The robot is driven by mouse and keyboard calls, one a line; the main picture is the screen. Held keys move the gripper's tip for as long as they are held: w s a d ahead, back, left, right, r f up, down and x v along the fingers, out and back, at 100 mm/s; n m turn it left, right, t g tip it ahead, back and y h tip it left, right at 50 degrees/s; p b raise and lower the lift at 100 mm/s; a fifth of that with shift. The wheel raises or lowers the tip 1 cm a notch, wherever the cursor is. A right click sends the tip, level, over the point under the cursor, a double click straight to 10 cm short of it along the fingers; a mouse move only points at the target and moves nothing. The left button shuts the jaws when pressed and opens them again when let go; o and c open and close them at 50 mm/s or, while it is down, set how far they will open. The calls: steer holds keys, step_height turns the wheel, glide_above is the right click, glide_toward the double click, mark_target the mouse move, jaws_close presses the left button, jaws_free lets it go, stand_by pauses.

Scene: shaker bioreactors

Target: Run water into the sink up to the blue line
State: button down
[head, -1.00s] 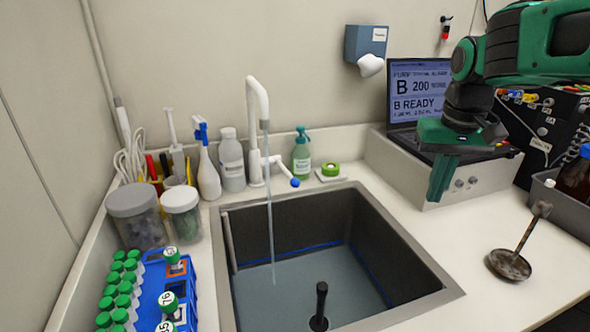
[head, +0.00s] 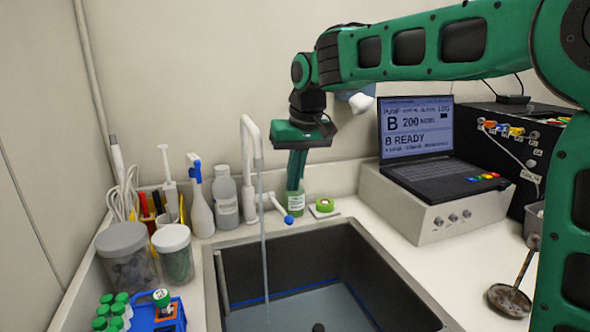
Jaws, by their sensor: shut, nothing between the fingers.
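The dark sink (head: 290,257) is set in the white counter, with water (head: 300,308) over its floor. The blue line (head: 278,293) shows on the sink's inner walls, just above the water at the back. The white faucet (head: 249,150) runs a thin stream (head: 263,235) into the sink. Its lever with a blue knob (head: 288,219) sits at the right of the faucet base. My gripper (head: 294,186) points down, shut and empty, just above and behind the knob in the picture, in front of the green soap bottle (head: 300,206). I cannot tell whether it touches the bottle.
A grey bottle (head: 225,200), a spray bottle (head: 200,212) and two lidded jars (head: 174,262) stand left of the faucet. A green tape roll (head: 324,205) lies right of the knob. A laptop (head: 417,140) sits on a white box (head: 425,213). A blue tube rack (head: 158,318) is at lower left.

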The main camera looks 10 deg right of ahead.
mark_target(292, 217)
steer(key=x, duration=0.2)
steer(key=s+x, duration=0.1)
steer(key=x, duration=0.4)
steer(key=shift+s+a+f, duration=0.15)
steer(key=shift+f, duration=0.25)
steer(key=f, duration=0.2)
steer(key=s+f, duration=0.1)
steer(key=f, duration=0.1)
steer(key=shift+f, duration=0.15)
steer(key=shift+d+r, duration=0.2)
steer(key=shift+r, duration=0.15)
steer(key=s+d+v, duration=0.1)
steer(key=v, duration=1.2)
steer(key=shift+s+f, duration=0.3)
steer(key=shift+s, duration=0.05)
steer(key=shift+a, duration=0.1)
stand_by(4.2)
